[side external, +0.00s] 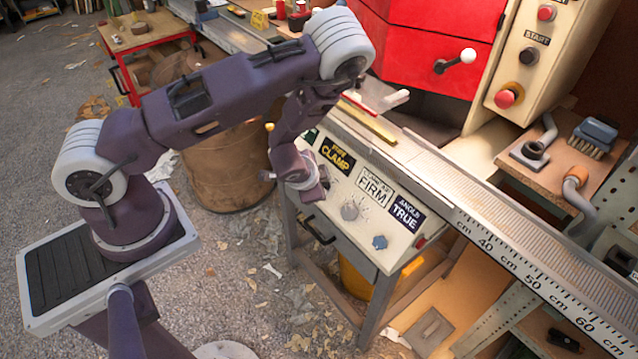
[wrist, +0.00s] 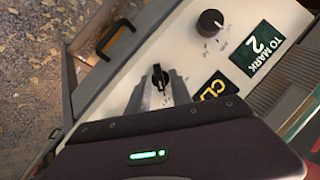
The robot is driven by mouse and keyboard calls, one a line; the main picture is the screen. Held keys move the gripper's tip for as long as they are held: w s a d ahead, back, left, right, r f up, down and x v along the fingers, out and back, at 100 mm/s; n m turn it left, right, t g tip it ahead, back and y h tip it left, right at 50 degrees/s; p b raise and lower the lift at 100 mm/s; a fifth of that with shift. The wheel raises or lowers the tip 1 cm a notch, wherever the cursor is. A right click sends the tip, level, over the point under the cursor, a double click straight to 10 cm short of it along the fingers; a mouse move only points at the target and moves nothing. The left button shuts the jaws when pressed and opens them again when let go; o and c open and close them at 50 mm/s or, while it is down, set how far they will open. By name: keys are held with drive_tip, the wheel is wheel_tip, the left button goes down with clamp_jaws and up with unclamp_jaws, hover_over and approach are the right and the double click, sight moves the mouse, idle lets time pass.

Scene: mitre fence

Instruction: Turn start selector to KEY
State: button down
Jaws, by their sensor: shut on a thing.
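In the wrist view a black selector knob (wrist: 160,76) stands on the pale control panel, with a small light mark on its top. My gripper (wrist: 162,90) has its grey fingers closed on either side of this knob. Its scale is mostly hidden, and no KEY label can be read. In the side external view my gripper (side external: 312,187) is at the left end of the panel front, by the yellow CLAMP label (side external: 337,156). The knob is hidden there behind the gripper.
In the wrist view a second black knob (wrist: 210,22) sits by the green TO MARK 2 label (wrist: 264,48), and a black handle (wrist: 115,40) is near the panel edge. A grey dial (side external: 350,210) and blue knob (side external: 380,242) are further right on the panel.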

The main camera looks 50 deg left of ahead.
idle(0.3)
drive_tip(key=c, duration=1.5)
unclamp_jaws()
drive_tip(key=v, duration=0.7)
